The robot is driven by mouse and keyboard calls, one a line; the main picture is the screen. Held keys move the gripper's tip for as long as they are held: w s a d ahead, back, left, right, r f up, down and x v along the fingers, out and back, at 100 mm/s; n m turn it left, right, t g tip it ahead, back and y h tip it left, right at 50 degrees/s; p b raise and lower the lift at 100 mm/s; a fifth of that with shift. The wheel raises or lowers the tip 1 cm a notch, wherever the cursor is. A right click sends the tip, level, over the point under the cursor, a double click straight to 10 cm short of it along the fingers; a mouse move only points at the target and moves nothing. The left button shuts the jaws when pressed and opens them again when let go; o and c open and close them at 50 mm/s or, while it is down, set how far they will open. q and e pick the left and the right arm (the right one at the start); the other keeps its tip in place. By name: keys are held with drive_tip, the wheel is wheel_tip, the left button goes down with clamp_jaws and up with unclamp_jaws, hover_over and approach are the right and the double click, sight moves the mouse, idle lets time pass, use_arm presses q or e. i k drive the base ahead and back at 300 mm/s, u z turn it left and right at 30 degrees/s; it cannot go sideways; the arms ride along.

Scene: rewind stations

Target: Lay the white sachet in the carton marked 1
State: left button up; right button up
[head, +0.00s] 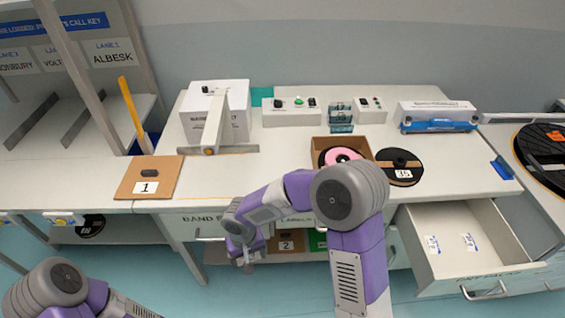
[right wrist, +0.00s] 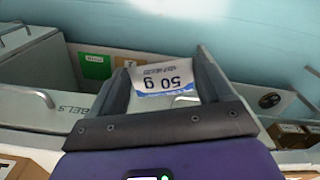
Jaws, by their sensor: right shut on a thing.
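The white sachet (right wrist: 162,80), printed "50 g" with a blue band, is between the fingers of my right gripper (right wrist: 164,72) in the right wrist view. In the head view my right gripper (head: 247,260) hangs low in front of the bench, and the sachet cannot be made out clearly there. The carton marked 1 (head: 128,186) is at the bench's left front. A flat brown top with a dark knob (head: 147,173) covers it, so its inside is hidden. My left arm shows at the lower left, but its gripper is out of view.
A carton marked 2 (head: 287,243) is on the shelf below. An open drawer (head: 460,220) at the right holds two small white, blue-printed pieces. A box with a pink roll (head: 341,156) and a black disc marked 35 (head: 400,166) are on the bench. The bench's front middle is clear.

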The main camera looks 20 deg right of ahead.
sight(344, 159)
drive_tip(key=u, duration=1.35)
drive_tip(key=k, duration=1.45)
drive_tip(key=z, duration=1.55)
drive_tip(key=i, duration=0.7)
drive_tip(key=u, duration=0.1)
